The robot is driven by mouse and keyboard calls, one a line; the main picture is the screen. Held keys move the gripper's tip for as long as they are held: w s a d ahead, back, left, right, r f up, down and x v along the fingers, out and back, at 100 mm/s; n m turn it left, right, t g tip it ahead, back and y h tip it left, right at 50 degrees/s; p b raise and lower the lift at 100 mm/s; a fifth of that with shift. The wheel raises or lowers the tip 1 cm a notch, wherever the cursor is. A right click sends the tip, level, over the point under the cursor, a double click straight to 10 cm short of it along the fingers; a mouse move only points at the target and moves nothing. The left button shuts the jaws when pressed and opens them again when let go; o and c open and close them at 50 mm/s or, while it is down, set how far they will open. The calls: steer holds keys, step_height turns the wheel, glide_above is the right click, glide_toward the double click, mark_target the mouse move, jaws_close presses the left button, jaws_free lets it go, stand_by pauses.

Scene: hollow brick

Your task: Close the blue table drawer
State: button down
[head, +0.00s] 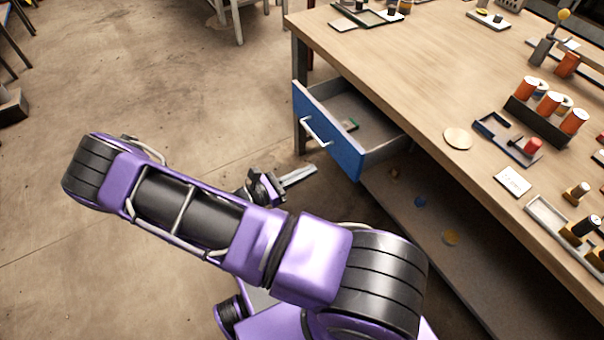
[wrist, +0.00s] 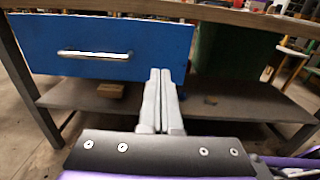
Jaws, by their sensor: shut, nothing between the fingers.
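The blue table drawer (head: 327,131) is pulled out from the wooden table, with its grey inside showing and a small green item (head: 350,124) in it. A pale bar handle (head: 316,130) runs across its blue front. My gripper (head: 314,168) is low in front of the drawer, its fingers pointing toward the table. In the wrist view, the drawer front (wrist: 100,42) fills the upper left, with its handle (wrist: 95,55) left of my gripper (wrist: 160,72). The fingers are together and empty, near the drawer's lower right corner. I cannot tell whether they touch the drawer.
The wooden table (head: 400,60) carries trays, orange-capped jars (head: 548,103) and other small items. A lower shelf (head: 470,262) under the table holds several small things. The concrete floor (head: 150,70) left of the table is clear near the drawer.

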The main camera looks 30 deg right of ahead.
mark_target(345, 153)
steer(key=d, duration=0.9)
steer(key=shift+w+d+b, duration=0.2)
steer(key=shift+w+b, duration=0.1)
steer(key=shift+w, duration=0.05)
steer(key=shift+d, duration=0.15)
